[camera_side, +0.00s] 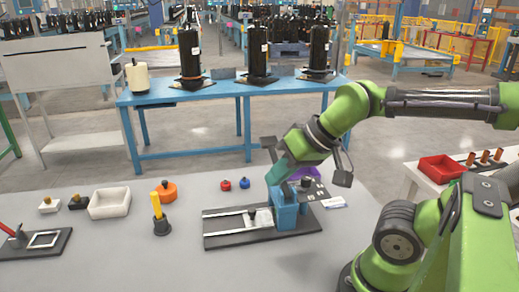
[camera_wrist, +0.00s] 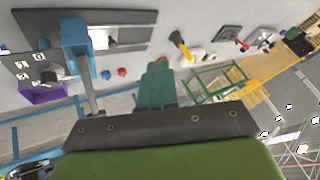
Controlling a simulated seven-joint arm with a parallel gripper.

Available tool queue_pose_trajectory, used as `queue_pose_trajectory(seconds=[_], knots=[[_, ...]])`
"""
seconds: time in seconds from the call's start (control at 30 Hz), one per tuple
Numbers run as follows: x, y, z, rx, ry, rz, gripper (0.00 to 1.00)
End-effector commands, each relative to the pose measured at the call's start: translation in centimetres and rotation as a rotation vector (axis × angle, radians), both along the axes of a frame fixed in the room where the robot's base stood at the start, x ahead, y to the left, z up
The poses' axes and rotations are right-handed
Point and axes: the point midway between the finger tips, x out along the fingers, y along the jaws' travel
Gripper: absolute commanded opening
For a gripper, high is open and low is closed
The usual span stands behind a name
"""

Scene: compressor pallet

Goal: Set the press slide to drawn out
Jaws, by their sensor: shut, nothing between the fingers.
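The press has a dark base plate (camera_side: 218,241) with pale rails and a blue upright body (camera_side: 286,215) at its right part. The slide, a small pale block with a dark piece (camera_side: 252,217), sits on the rails just left of the blue body. In the wrist view the blue body (camera_wrist: 76,42) and the pale slide (camera_wrist: 101,38) show at upper left. My gripper (camera_side: 278,174) is above the blue body in the side view and partly overlaps it. Its teal fingers (camera_wrist: 156,84) are shut and empty. I cannot tell if they touch the press.
Red and blue knobs (camera_side: 235,185) lie behind the press. A purple part (camera_side: 304,173) is behind the blue body. A yellow-handled tool (camera_side: 160,212), orange part (camera_side: 166,192) and white tray (camera_side: 110,203) stand left. The table front is clear. A red bin (camera_side: 442,168) is right.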

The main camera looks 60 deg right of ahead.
Motion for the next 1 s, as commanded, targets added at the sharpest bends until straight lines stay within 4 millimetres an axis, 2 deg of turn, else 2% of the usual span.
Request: queue_pose_trajectory(seconds=[0.03,0.17,0.33,0.47,0.7,0.83,1.0], knots=[[0.0,0.0,0.0,0.0,0.0,0.0,0.05],[0.3,0.0,-0.8,0.003,0.038,0.001,0.24],[3.2,-1.1,-1.8,0.022,0.166,-0.047,0.5],[6.5,-3.0,-2.7,0.079,0.332,-0.225,0.5],[11.7,-7.4,-4.8,0.145,0.591,-0.722,0.5],[13.1,-9.1,-4.7,0.173,0.643,-0.989,0.5],[12.9,-9.4,-3.8,0.217,0.652,-1.152,0.5]])
